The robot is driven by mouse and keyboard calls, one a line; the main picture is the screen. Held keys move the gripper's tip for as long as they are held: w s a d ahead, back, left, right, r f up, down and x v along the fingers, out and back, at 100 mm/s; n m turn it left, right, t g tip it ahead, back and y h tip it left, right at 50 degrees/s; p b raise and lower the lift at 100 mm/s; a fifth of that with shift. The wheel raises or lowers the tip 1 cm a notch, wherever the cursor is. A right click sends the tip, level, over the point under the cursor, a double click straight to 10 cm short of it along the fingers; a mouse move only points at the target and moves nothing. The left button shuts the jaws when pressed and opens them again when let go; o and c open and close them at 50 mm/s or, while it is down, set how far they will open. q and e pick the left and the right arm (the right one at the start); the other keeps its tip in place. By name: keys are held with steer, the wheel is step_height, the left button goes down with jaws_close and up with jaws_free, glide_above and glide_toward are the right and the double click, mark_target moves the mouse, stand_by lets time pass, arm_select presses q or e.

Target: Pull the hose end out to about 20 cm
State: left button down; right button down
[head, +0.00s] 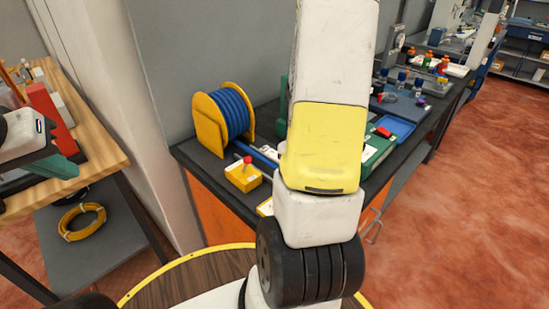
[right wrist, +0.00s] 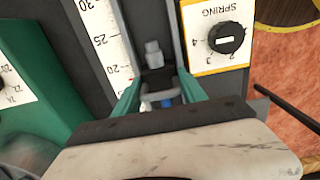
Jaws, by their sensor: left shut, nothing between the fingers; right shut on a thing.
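The hose reel (head: 228,115), yellow with blue hose wound on it, stands on the dark bench in the head view. A blue hose length (head: 262,153) runs right from it and passes behind my right arm. In the right wrist view my right gripper (right wrist: 158,94) is shut on the hose end, mostly hidden between its green fingers; a bit of blue (right wrist: 164,103) shows. A grey fitting (right wrist: 153,55) lies just beyond, level in the picture with the 20 to 25 part of a white scale (right wrist: 106,42). My left gripper (head: 58,168) is shut and empty at the left edge.
A yellow box with a red knob (head: 243,174) stands before the reel. A SPRING dial (right wrist: 226,38) sits right of the fingers, and a green unit (right wrist: 30,75) left. A wooden table (head: 95,135) is at left. Blue trays and bottles (head: 401,80) fill the bench farther right.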

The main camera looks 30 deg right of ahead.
steer(key=shift+s+d, duration=0.5)
steer(key=shift+s, duration=0.35)
stand_by(0.4)
steer(key=c, duration=0.6)
jaws_free()
steer(key=shift+a, duration=0.1)
